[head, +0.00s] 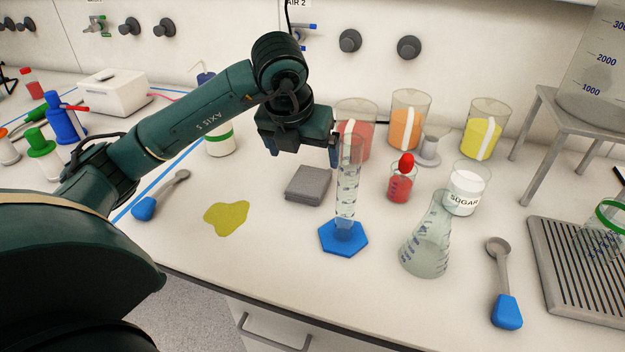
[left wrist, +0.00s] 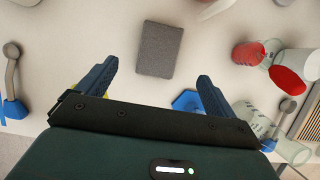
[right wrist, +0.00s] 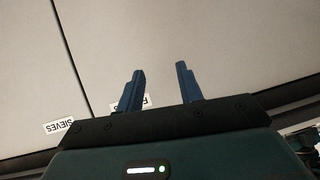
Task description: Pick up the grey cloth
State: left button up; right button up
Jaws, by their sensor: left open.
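The grey cloth (head: 307,185) lies folded in a flat square on the white bench, left of the graduated cylinder. It also shows in the left wrist view (left wrist: 160,50), between and beyond the fingertips. My left gripper (head: 302,154) is open and empty above the cloth, a little behind it in the head view. My right gripper (right wrist: 160,70) is apart from the bench items, its fingers open and empty in front of pale panels. It is not in the head view.
A graduated cylinder (head: 347,190) on a blue base stands close right of the cloth. A yellow spill (head: 227,218) and a blue-handled spoon (head: 158,196) lie to the left. A flask (head: 428,245), a red dropper bottle (head: 401,182) and juice beakers (head: 408,122) stand right and behind.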

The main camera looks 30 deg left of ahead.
aim_at(309, 179)
pick_arm(q)
jog(key=x, duration=0.9)
jog(key=shift+s+p, duration=0.1)
jog(key=shift+p, duration=0.3)
jog(key=shift+f+b, duration=0.2)
jog(key=shift+b, duration=0.2)
jog(key=c, duration=1)
